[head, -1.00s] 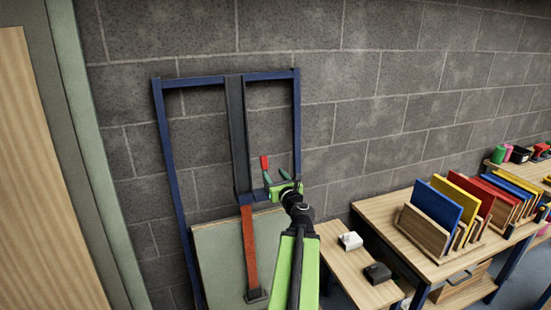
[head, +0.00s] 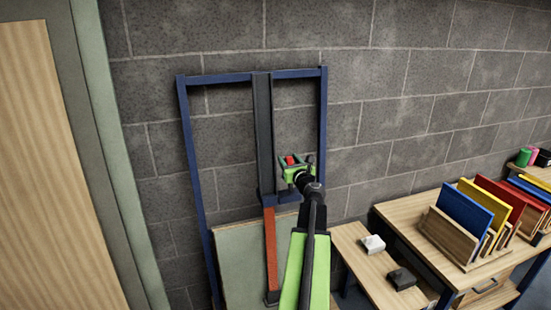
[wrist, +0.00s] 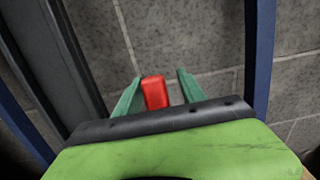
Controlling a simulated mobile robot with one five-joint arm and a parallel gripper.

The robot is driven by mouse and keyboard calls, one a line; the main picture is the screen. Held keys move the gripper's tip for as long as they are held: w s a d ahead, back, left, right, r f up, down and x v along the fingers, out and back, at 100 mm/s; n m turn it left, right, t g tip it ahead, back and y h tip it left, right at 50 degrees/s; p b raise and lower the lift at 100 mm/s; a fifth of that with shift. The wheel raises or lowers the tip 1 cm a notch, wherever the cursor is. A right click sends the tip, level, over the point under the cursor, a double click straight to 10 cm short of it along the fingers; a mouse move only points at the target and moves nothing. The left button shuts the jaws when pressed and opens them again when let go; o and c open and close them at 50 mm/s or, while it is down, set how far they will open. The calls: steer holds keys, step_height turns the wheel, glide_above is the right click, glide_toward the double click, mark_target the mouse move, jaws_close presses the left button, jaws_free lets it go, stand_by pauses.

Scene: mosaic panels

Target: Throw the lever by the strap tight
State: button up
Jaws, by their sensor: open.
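The red lever handle (head: 290,160) shows at my gripper, to the right of the dark central post. My gripper (head: 294,160) is open, its green fingers on either side of the handle in the picture. In the wrist view the red handle (wrist: 155,92) stands between the two fingertips (wrist: 158,88), with a gap on both sides, wider on the right. I cannot tell its depth against the fingers. The orange-red strap (head: 270,248) runs down from the post over a grey-green panel (head: 240,262). The lever's base is hidden behind my gripper.
A blue frame (head: 325,130) stands against the grey block wall; its right upright is close to my gripper. A table with coloured panels (head: 459,212) stands at right.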

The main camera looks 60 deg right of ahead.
steer(key=shift+w+d, duration=0.25)
steer(key=shift+w, duration=0.15)
steer(key=shift+w+a, duration=0.15)
jaws_close()
stand_by(1.0)
